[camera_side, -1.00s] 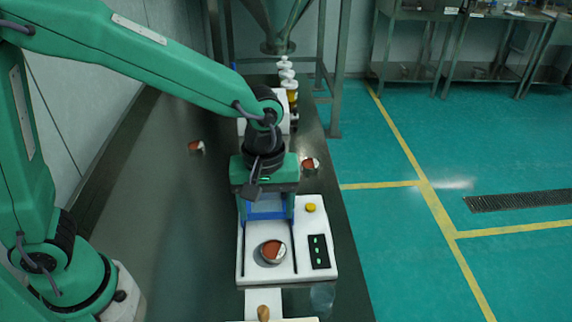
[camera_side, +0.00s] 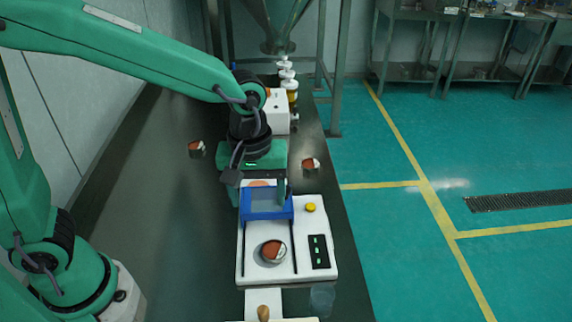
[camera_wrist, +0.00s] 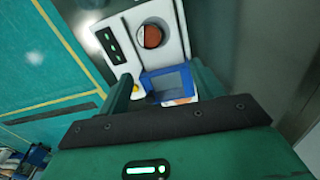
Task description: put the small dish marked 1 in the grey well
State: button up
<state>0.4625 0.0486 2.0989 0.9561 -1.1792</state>
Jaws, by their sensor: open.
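My gripper (camera_side: 258,192) is open and empty. It hangs over the far end of the white machine, by the blue frame (camera_side: 266,216); in the wrist view its fingers (camera_wrist: 165,93) stand either side of that frame (camera_wrist: 167,82). A small orange-brown and white dish (camera_side: 273,252) sits in a dark round recess near the machine's front; it also shows in the wrist view (camera_wrist: 152,37). Another dish (camera_side: 196,147) lies left on the dark bench, and one (camera_side: 311,164) lies right. An orange patch (camera_side: 260,183) shows behind the frame, partly hidden. I cannot read any marks or identify the grey well.
The white machine (camera_side: 318,279) has a yellow button (camera_side: 310,207) and a black panel with green lights (camera_side: 319,251). A white box (camera_side: 278,113) and stacked white-topped containers (camera_side: 287,75) stand behind my gripper, below a metal hopper.

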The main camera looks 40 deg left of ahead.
jog(key=s+a+r+m+t, duration=0.2)
jog(key=s+a+r+m, duration=0.2)
jog(key=a, duration=0.4)
jog(key=s+a+r+m+t, duration=0.3)
jog(key=s+a+r+m, duration=0.1)
jog(key=a, duration=0.3)
jog(key=shift+s+a+r, duration=0.15)
jog(key=shift+s+a, duration=0.25)
jog(key=shift+s, duration=0.25)
